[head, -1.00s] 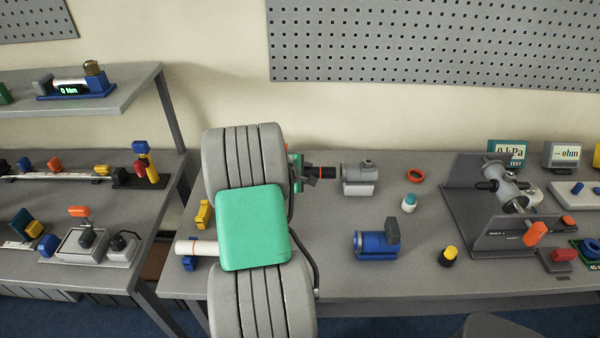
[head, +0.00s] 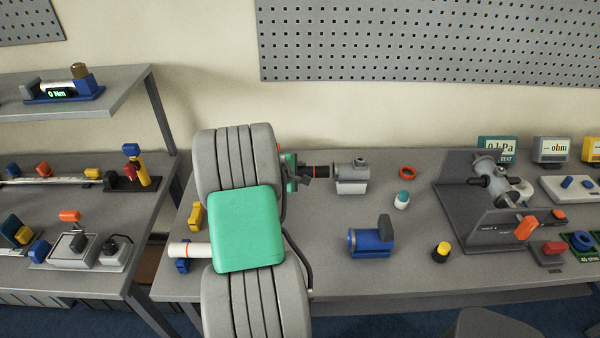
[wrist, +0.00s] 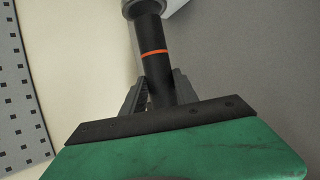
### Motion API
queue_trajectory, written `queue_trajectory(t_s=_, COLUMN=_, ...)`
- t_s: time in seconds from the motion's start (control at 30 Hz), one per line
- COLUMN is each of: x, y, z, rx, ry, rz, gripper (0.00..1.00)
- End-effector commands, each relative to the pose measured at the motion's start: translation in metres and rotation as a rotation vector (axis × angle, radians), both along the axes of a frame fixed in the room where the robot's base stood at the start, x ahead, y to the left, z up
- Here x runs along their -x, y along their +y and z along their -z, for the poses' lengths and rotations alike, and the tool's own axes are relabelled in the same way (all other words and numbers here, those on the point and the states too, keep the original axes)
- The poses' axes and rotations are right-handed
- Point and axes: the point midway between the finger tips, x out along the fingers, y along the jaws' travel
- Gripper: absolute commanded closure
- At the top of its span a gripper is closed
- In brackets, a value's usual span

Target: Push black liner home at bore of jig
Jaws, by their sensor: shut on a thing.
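The black liner (head: 321,171) is a dark tube with an orange band, held level and pointing right in the head view. My gripper (head: 304,171) is shut on its rear part, left of the band. The grey jig (head: 351,172) stands at the back of the table, its bore facing the liner. The liner's front end meets the bore mouth; how deep it sits I cannot tell. In the wrist view the liner (wrist: 152,35) runs from my gripper (wrist: 159,90) up to the jig's round end (wrist: 139,7), with the orange band and some black still outside.
A blue fixture (head: 370,239), a teal-topped piece (head: 402,199), an orange ring (head: 408,172) and a yellow-topped piece (head: 441,252) stand on the table to the right. A grey bracketed rig (head: 490,205) stands further right. My arm covers the table's left part.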

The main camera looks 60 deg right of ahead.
Motion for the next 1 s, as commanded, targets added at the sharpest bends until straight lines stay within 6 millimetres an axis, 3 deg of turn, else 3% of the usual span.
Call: queue_trajectory(t_s=1.0, x=0.023, y=-0.012, z=0.000, rx=0.000, ry=0.001, rz=0.001, gripper=1.00)
